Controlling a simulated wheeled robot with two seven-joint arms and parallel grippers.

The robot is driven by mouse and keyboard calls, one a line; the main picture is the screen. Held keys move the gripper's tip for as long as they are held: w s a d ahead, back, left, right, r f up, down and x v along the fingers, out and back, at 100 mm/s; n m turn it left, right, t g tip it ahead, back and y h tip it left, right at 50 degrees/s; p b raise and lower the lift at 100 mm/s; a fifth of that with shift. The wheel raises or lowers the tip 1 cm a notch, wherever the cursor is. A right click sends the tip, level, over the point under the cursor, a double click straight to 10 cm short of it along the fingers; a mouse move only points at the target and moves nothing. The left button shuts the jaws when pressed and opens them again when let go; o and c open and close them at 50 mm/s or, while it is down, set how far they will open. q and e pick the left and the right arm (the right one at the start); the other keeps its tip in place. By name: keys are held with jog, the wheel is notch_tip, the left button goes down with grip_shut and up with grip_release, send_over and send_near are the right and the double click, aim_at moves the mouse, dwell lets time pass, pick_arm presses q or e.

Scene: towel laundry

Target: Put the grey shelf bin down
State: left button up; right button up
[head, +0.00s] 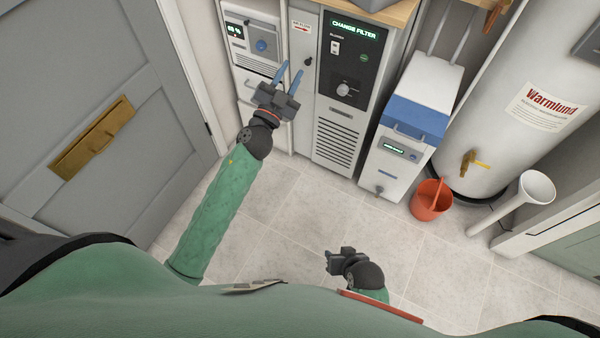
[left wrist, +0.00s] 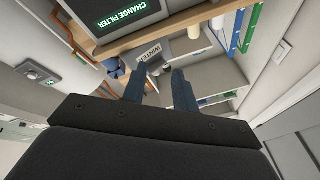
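I cannot make out the grey shelf bin for sure in either view. In the left wrist view a small grey shape with a pale lettered label (left wrist: 150,51) shows on the shelving beyond the fingers, and I cannot tell if it is the bin. My left gripper (head: 288,76) is raised in front of the white and grey machines. Its two blue fingers are apart with nothing between them, as the left wrist view also shows (left wrist: 158,84). My right gripper (head: 328,260) is low over the floor, seen small and from above; no bin shows at it.
A grey door (head: 75,100) with a brass plate is at left. A cabinet reading CHANGE FILTER (head: 352,70), a white unit with a blue top (head: 414,118), a red bucket (head: 431,200) and a white tank (head: 510,80) line the far side. The tiled floor (head: 290,210) is clear.

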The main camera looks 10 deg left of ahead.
pick_arm(q)
jog(key=s+f+n+g+y, duration=0.35)
jog(key=s+f, duration=0.25)
jog(key=f, duration=0.5)
jog(key=s+f+n+g+y, duration=0.2)
jog(key=s+f+n+g, duration=0.25)
jog(key=f, duration=0.75)
jog(key=s+d+f+g+h, duration=0.1)
jog(key=s+d+f+g, duration=0.2)
jog(key=s+f, duration=0.4)
jog(key=s+d+f+g+h, duration=0.2)
jog(key=s+d+f+g, duration=0.2)
jog(key=s, duration=1)
notch_tip(320, 180, down, 4)
jog(key=shift+s+d+r, duration=0.2)
jog(key=shift+d+r, duration=0.05)
jog(key=shift+d, duration=0.65)
